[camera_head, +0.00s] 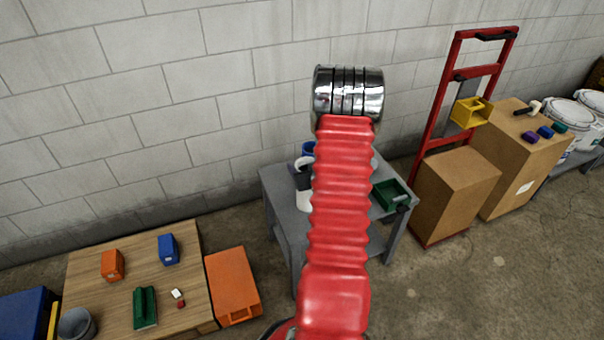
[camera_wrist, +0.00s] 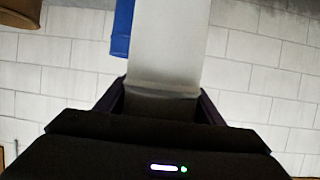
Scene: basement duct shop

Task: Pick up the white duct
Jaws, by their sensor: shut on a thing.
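The white duct (camera_wrist: 167,45) stands out from between the dark fingers of my gripper (camera_wrist: 160,100) in the wrist view. The jaws are shut on its near end, and its far end runs out of the frame. In the head view part of the white duct (camera_head: 304,196) shows at the left of my red arm, over the grey table (camera_head: 283,215). A dark part of my gripper (camera_head: 302,170) shows just above it; my arm hides the rest. I cannot tell whether the duct touches the tabletop.
A blue thing (camera_head: 308,148) is close behind the duct. A green tray (camera_head: 390,195) sits at the table's right. A wooden table (camera_head: 100,260) with small items stands front left, beside an orange case (camera_head: 233,285). A red hand truck (camera_head: 440,110) and cartons stand right.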

